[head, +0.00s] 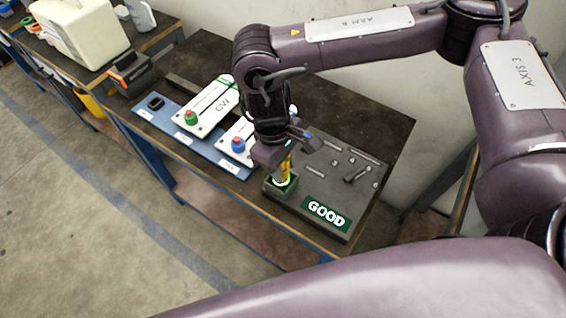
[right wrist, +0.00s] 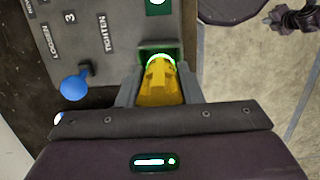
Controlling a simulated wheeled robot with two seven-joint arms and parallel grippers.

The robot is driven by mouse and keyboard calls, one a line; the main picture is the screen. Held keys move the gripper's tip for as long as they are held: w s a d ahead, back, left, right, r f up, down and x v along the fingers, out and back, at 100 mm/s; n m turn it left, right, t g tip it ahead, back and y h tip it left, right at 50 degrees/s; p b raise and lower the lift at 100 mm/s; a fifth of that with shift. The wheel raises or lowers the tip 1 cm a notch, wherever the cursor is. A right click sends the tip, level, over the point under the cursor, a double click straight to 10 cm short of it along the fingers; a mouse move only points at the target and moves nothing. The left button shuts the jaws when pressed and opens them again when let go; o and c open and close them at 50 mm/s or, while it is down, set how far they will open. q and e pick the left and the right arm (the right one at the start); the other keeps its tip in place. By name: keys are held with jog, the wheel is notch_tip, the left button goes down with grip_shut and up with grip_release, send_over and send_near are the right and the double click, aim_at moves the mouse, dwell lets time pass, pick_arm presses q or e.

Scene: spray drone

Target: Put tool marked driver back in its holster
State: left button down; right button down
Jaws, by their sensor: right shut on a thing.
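My right gripper (head: 284,160) is shut on a yellow tool (head: 285,172), which hangs below it, roughly upright. The tool's lower end is at a green-edged square socket (head: 281,187) with a lit ring, at the near left corner of a grey board. In the right wrist view the tool (right wrist: 160,85) sits between the two fingers, and its tip meets the bright ring (right wrist: 158,58). I cannot tell how deep the tip goes. A black open-topped holder (head: 155,103) stands at the left end of a blue base. Its label is too small to read. My left gripper is not in view.
The grey board (head: 312,174) carries several metal parts and a green GOOD sign (head: 326,214). An orange and black device (head: 131,74) lies behind, left.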

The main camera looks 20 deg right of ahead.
jog(key=c, duration=1)
grip_release()
jog(key=shift+f, duration=0.1)
jog(key=r, duration=0.4)
jog(key=w+r, duration=0.1)
jog(key=r, duration=0.3)
jog(key=a+r, duration=0.1)
jog(key=r, duration=0.3)
jog(key=shift+w+a+r, duration=0.1)
jog(key=shift+w+r, duration=0.05)
jog(key=shift+w, duration=0.1)
